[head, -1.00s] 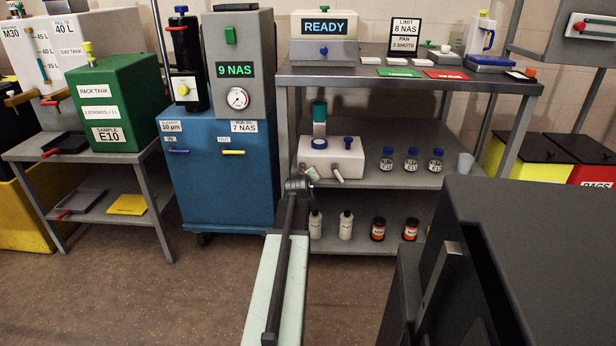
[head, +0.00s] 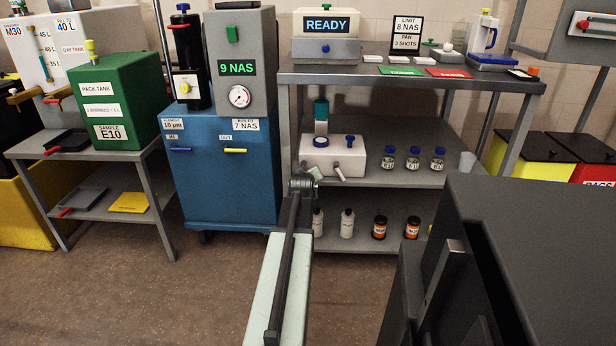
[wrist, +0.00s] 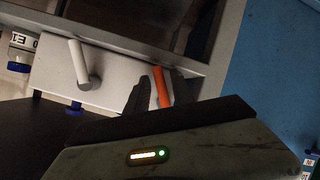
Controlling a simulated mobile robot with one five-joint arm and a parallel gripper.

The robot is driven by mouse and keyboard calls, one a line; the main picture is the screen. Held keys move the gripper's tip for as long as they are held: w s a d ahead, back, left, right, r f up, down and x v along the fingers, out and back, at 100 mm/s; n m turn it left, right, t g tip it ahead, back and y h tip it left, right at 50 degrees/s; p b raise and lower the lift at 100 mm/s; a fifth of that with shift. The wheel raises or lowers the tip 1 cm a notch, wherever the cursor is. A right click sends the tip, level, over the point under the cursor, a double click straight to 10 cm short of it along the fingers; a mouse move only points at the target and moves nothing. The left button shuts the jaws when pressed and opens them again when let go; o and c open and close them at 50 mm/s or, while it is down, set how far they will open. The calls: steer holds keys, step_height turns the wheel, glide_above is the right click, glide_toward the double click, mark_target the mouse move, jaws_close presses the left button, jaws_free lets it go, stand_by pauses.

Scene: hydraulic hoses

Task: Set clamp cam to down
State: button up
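A white box (head: 345,157) with a blue knob and short levers on its front stands on the middle shelf; it also shows in the wrist view (wrist: 118,75). In the wrist view it has a white lever (wrist: 79,64) and an orange lever (wrist: 162,88). I cannot tell for sure which part is the clamp cam. My gripper (wrist: 158,94) is at the box's front, with its dark fingers apart on either side of the orange lever. I cannot tell whether they touch it. In the head view my gripper (head: 303,184) covers the box's lower left corner.
Blue-capped bottles (head: 413,160) stand right of the box. A blue cart (head: 220,185) is close on the left. The upper shelf (head: 400,76) overhangs the box. Floor is clear at lower left.

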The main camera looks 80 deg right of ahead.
stand_by(0.3)
steer(key=a+r+n+g+h+b, duration=0.1)
steer(key=a+r+n+g+h, duration=0.1)
steer(key=a+r+n+g, duration=0.35)
steer(key=w+a+f+t+y+p, duration=0.1)
steer(key=w+a+f, duration=0.1)
steer(key=w+a, duration=0.3)
steer(key=w+a+f+n+t+y+p, duration=0.1)
steer(key=w+a, duration=0.5)
steer(key=w, duration=0.7)
steer(key=w+a+f+t+y+p, duration=0.1)
steer(key=w+a+f, duration=0.2)
steer(key=w, duration=0.6)
steer(key=a, duration=0.2)
steer(key=shift+a+f+t+y, duration=0.2)
steer(key=shift+a+t+y, duration=0.1)
steer(key=shift+a+t, duration=0.05)
steer(key=shift+n, duration=0.25)
